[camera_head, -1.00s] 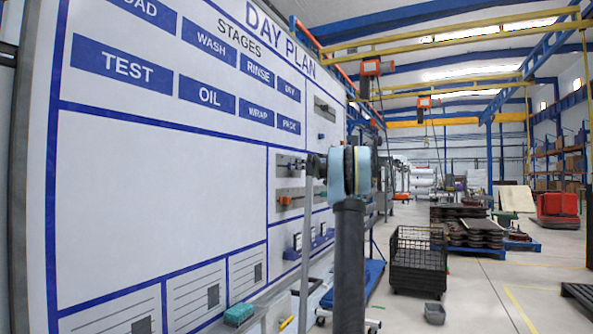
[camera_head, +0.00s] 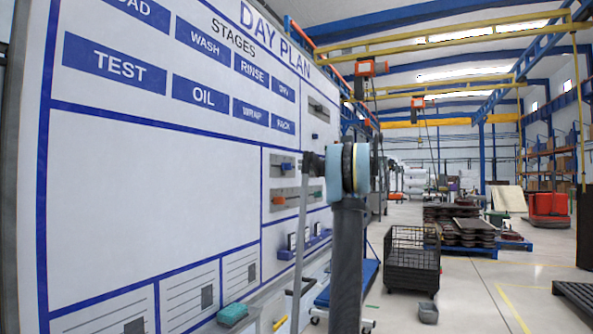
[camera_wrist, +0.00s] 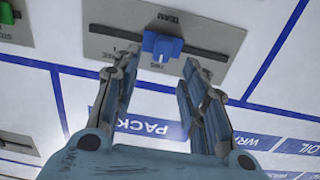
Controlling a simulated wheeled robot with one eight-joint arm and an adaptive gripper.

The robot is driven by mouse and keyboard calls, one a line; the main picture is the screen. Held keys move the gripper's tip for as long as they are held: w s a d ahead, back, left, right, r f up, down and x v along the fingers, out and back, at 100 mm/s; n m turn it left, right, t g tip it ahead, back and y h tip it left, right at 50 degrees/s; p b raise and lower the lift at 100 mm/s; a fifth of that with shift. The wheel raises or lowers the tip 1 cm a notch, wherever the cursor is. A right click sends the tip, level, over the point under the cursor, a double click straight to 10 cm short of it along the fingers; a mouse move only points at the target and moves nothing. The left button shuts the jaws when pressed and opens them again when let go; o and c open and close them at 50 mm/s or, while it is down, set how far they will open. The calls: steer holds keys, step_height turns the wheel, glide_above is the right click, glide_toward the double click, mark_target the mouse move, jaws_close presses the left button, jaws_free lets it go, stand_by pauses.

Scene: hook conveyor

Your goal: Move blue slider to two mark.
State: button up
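The blue slider (camera_wrist: 162,47) sits partway along a dark slot in a grey plate (camera_wrist: 215,37) marked TEAM, seen upside down in the wrist view. It also shows small on the board in the head view (camera_head: 287,166). My gripper (camera_wrist: 160,65) is open in front of the plate. Its fingertips are to either side of the slider's near end, with gaps visible between. Position labels near the slot are partly hidden by the left finger and I cannot read them.
A green slider (camera_wrist: 5,14) is on another plate at the wrist view's left edge. An orange slider (camera_head: 281,200) is on a lower plate. The day plan board (camera_head: 150,190) fills the left. A wire crate (camera_head: 411,260) stands on the floor at right.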

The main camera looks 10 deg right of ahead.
steer(key=shift+v, duration=2.25)
steer(key=shift+f, duration=0.1)
steer(key=s+a+f+m+g+h, duration=0.2)
steer(key=s+a+f+g+h, duration=0.1)
steer(key=s+a+f, duration=0.9)
steer(key=s+a+f+m+g+h, duration=0.3)
steer(key=s+a+f, duration=0.4)
steer(key=s+f, duration=0.55)
steer(key=s+d+f+m+h, duration=0.1)
steer(key=s+f+m+h, duration=0.1)
steer(key=s+f, duration=0.8)
steer(key=s+d+f+m+g+h, duration=0.1)
steer(key=s+d+f+h, duration=0.1)
steer(key=s+f, duration=0.9)
steer(key=s+d+f+m+g+h, duration=0.1)
steer(key=s+f+h, duration=0.3)
steer(key=s+f, duration=0.6)
steer(key=shift+s+d+f+m+h, duration=0.3)
steer(key=shift+d+f+m, duration=0.1)
steer(key=shift+m, duration=0.4)
